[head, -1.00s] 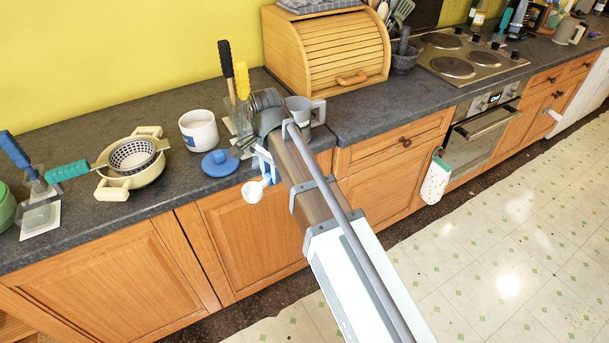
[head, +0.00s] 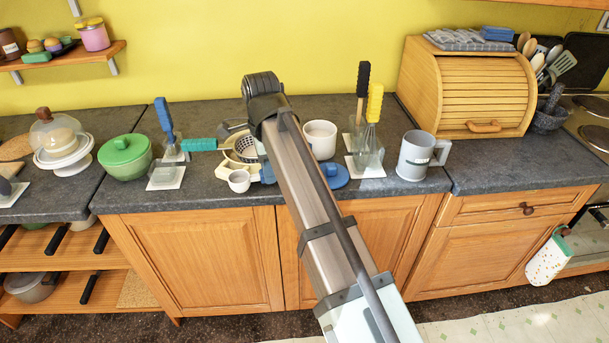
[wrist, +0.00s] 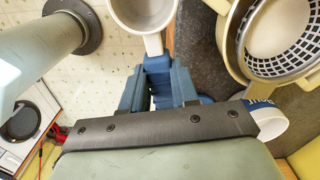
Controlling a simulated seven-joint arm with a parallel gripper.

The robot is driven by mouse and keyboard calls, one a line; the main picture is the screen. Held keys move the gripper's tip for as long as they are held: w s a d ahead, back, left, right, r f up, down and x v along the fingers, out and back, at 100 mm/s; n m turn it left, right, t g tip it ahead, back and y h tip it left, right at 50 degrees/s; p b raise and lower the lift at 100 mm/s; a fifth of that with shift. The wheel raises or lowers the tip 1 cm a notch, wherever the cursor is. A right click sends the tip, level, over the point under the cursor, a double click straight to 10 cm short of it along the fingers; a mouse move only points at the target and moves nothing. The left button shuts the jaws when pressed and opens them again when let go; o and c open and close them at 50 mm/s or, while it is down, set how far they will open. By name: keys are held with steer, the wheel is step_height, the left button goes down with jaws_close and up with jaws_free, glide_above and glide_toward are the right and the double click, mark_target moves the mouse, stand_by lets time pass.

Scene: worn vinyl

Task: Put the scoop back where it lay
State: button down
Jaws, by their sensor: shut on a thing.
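My gripper (head: 264,170) is shut on the handle of the white scoop (head: 239,181). In the wrist view the scoop's round cup (wrist: 145,14) is beyond the blue fingertips (wrist: 158,75), and its handle runs between them. In the head view the scoop appears at the counter's front, before the cream pot (head: 224,172); its height above the counter is hard to tell. My arm hides part of the counter. A white jar (head: 320,139) stands right of my gripper, with a blue lid (head: 336,178) on the counter before it.
A strainer with a teal handle (head: 200,145) rests on the cream pot. Left are a green lidded pot (head: 125,156) and a blue-handled tool in a stand (head: 165,120).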

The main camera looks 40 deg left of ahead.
mark_target(257, 174)
steer(key=shift+s+a+r, duration=0.3)
steer(key=shift+s+a, duration=0.2)
steer(key=shift+s, duration=0.05)
steer(key=shift+s+a+r, duration=0.25)
steer(key=shift+s+a, duration=0.2)
steer(key=shift+s, duration=0.05)
steer(key=shift+m, duration=0.3)
steer(key=a, duration=0.3)
steer(key=a+r, duration=0.1)
steer(key=a, duration=0.3)
steer(key=s+a+r, duration=0.1)
steer(key=a, duration=0.3)
steer(key=shift+a, duration=0.15)
steer(key=s+a+r, duration=0.2)
steer(key=s+a, duration=0.1)
steer(key=a, duration=0.9)
steer(key=w+a+f, duration=0.2)
steer(key=w, duration=0.5)
steer(key=w+a+f+m, duration=0.1)
steer(key=w+a+f, duration=0.1)
steer(key=w, duration=0.6)
steer(key=shift+w+a+f+m, duration=0.2)
steer(key=shift+f+m, duration=0.1)
steer(key=shift+f, duration=0.45)
steer(key=shift+f, duration=0.1)
steer(key=shift+s+f, duration=0.1)
steer(key=shift+f, duration=2.7)
steer(key=shift+f, duration=0.7)
